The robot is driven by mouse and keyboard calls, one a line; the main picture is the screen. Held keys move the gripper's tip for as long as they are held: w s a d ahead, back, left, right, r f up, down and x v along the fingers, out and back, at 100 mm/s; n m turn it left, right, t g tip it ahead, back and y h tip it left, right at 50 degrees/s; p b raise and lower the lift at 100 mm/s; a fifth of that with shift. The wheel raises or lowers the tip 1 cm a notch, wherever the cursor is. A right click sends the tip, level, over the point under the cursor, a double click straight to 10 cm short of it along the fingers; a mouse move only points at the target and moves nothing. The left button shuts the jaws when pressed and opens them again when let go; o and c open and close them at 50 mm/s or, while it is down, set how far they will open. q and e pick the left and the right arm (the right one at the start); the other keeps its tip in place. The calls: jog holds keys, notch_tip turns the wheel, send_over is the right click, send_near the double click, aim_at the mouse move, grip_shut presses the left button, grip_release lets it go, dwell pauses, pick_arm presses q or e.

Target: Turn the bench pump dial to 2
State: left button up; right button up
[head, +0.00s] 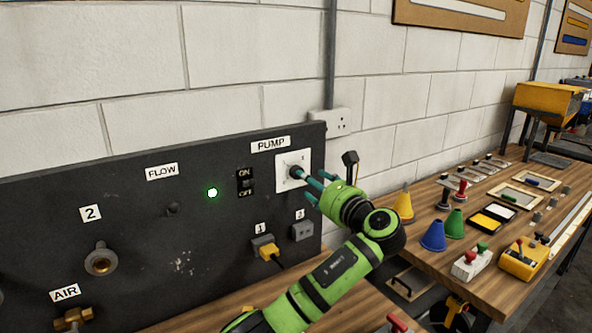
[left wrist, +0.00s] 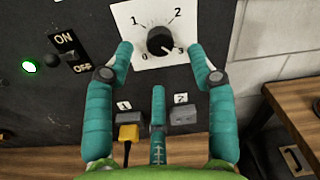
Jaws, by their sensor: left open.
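The pump dial is a round black knob (left wrist: 160,40) on a white plate (head: 284,182) under the PUMP label (head: 270,144). In the left wrist view the plate reads 1 at upper left, 2 at upper right and 3 at lower right. A pale mark on the knob appears to point to the lower right, near the 3. My left gripper (head: 312,181) is open in front of the plate. In the left wrist view its teal fingers (left wrist: 160,62) spread left, right and below the knob, with gaps visible. Whether they touch it is unclear. My right gripper is out of view.
A wooden bench (head: 480,283) with cones and stamps stands to the right.

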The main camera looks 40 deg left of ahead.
pick_arm(q)
jog(key=p+x, duration=0.1)
jog(key=x, duration=0.4)
jog(key=shift+a+p, duration=0.2)
jog(key=shift+p, duration=0.1)
grip_shut()
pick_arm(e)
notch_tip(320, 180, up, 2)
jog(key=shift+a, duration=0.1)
